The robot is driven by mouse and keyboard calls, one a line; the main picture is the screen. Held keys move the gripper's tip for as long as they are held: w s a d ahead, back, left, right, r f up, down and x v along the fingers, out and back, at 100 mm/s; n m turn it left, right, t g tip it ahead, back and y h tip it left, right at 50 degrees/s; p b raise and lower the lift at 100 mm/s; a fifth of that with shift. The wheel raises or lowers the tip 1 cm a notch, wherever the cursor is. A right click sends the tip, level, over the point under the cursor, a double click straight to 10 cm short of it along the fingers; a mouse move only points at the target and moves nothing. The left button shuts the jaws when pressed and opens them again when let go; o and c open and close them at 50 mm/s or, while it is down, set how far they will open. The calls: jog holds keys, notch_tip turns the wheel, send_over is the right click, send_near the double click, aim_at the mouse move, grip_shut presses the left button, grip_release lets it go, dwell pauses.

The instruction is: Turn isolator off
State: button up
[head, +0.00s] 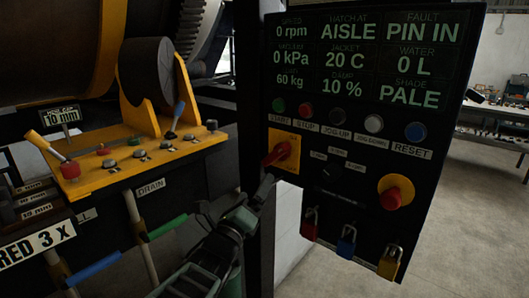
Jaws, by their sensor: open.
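The isolator (286,160) is a yellow plate with a red rotary handle (277,154) at the left edge of the black control panel. Its handle slants, with one end toward the lower left. My gripper (265,188) is just below and left of the isolator, in front of the panel's edge. The gripper is open and looks empty. It appears apart from the red handle, though the small gap is hard to judge. The display above reads 0 rpm, 0 kPa and FAULT PIN IN.
Coloured buttons (373,123) run above the isolator. A red emergency-type knob (391,197) on yellow sits to the right. Red, blue and yellow padlocks (347,242) hang below. A yellow machine bracket with levers (130,160) stands left. Open floor lies at right.

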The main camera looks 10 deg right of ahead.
aim_at(273, 158)
jog(key=p+x, duration=0.5)
jog(key=x, duration=0.8)
jog(key=shift+r, duration=0.1)
jog(key=shift+w+d, duration=0.4)
jog(key=c, duration=0.7)
